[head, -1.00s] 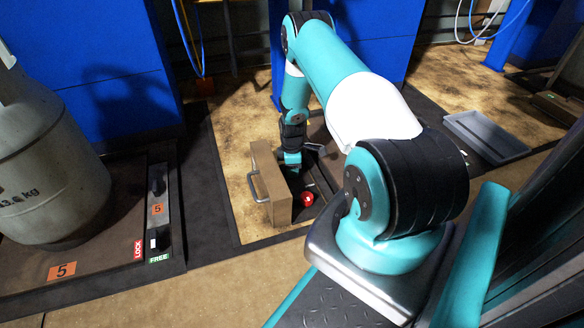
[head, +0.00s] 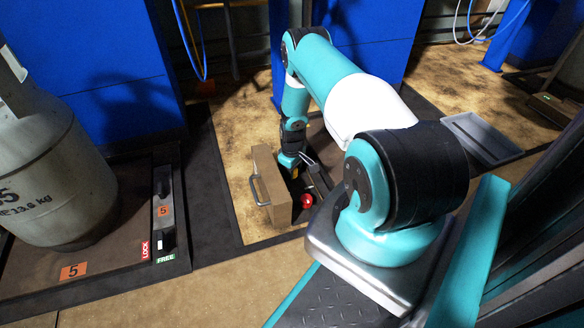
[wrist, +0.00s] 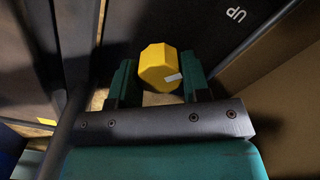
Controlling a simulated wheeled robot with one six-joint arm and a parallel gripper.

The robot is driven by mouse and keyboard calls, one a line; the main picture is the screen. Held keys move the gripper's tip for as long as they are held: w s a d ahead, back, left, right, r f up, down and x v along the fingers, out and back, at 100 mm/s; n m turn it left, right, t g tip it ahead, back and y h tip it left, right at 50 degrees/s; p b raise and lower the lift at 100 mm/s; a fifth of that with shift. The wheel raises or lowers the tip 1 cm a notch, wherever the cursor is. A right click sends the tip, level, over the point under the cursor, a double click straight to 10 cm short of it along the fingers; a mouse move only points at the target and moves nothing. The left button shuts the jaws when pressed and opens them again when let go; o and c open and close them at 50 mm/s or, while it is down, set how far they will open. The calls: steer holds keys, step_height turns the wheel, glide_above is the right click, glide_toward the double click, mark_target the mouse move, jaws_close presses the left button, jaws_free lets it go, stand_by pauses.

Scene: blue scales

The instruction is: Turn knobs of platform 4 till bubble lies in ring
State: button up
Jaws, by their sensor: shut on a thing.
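A yellow, many-sided knob (wrist: 158,66) with a small pale mark sits between the two dark green fingers of my gripper (wrist: 159,74) in the wrist view. My gripper is shut on this knob. In the head view my gripper (head: 291,168) points down behind a brown box with a grey handle (head: 270,188), which partly hides it. A red knob (head: 305,201) shows just in front of it, to the right. I see no bubble, no ring and no number 4 in these views.
The brown box stands close to the left of my gripper. A grey gas cylinder (head: 48,175) stands on platform 5 (head: 110,262) at the left, with a LOCK/FREE lever strip. A shallow grey tray (head: 483,137) lies at the right. Blue cabinets (head: 95,65) stand behind.

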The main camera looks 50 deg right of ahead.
steer(key=shift+m+p, duration=0.3)
steer(key=shift+m, duration=0.8)
steer(key=o, duration=0.9)
steer(key=shift+o, duration=0.2)
steer(key=shift+r, duration=0.1)
step_height(320, 180, up, 17)
steer(key=p, duration=0.9)
steer(key=shift+r, duration=0.15)
